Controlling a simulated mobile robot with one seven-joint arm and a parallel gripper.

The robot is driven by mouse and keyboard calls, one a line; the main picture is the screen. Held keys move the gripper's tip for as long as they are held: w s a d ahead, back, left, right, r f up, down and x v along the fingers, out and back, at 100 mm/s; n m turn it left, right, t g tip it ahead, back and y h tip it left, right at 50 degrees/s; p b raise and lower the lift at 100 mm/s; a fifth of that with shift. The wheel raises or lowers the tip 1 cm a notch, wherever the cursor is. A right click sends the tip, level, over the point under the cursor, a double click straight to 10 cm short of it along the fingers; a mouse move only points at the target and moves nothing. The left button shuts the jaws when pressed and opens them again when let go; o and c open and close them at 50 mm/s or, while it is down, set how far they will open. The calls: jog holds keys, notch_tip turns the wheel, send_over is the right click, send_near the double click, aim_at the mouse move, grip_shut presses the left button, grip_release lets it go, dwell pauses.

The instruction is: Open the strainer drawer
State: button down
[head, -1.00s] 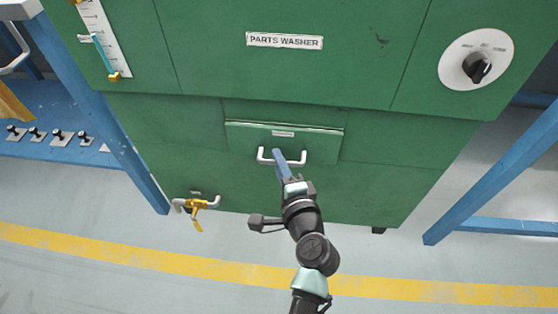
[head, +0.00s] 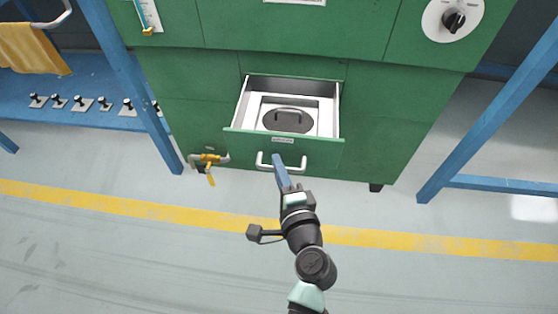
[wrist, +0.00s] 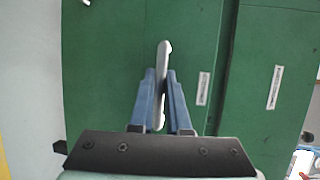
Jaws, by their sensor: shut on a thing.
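The strainer drawer (head: 284,147) is pulled out of the green parts washer, and its open top shows in the head view. Inside lies a pale tray with a dark oval lid (head: 287,120) that has a handle. The drawer's white bar handle (head: 265,164) is on its green front, below a small label. My gripper (head: 278,166) is shut on this handle. In the wrist view the blue fingers (wrist: 160,95) stand on either side of the handle (wrist: 164,58). The fingers hide part of the handle in the head view.
The green parts washer (head: 390,120) stands behind the drawer, with a dial (head: 453,20) at upper right. A yellow valve (head: 208,160) sits at its lower left. Blue frame legs (head: 130,90) flank it. The floor in front, with a yellow stripe (head: 420,247), is clear.

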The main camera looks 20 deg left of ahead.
jog(key=shift+s+d, duration=0.15)
jog(key=shift+s, duration=0.05)
jog(key=c, duration=1.2)
grip_release()
jog(key=shift+o, duration=0.2)
jog(key=p+v, duration=0.4)
jog(key=v, duration=0.9)
